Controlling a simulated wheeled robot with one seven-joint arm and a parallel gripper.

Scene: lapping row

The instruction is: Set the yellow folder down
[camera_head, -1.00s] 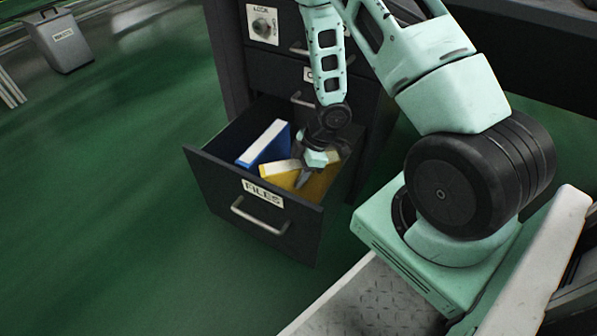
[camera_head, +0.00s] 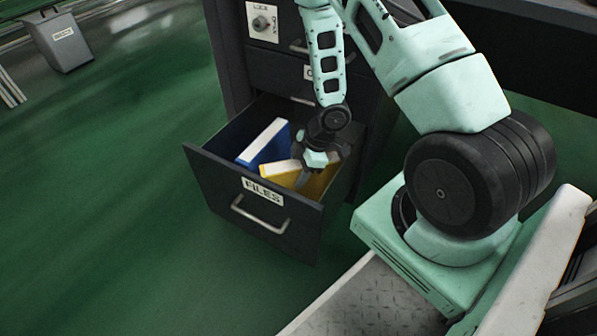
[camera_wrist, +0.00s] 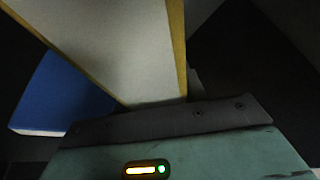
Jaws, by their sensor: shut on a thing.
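The yellow folder (camera_head: 281,171) is inside the open bottom drawer, on its right side, with its pale edge facing up. My gripper (camera_head: 303,181) reaches down into the drawer and is shut on the yellow folder. In the wrist view the folder's pale edge with yellow borders (camera_wrist: 120,45) runs up from the gripper body; the fingertips are hidden there. Whether the folder touches the drawer floor cannot be seen.
A blue folder (camera_head: 264,146) stands in the drawer, left of the yellow one. The drawer front (camera_head: 240,215), labelled FILES, has a metal handle. The dark cabinet rises behind. A grey bin (camera_head: 64,45) stands far left; the green floor between is clear.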

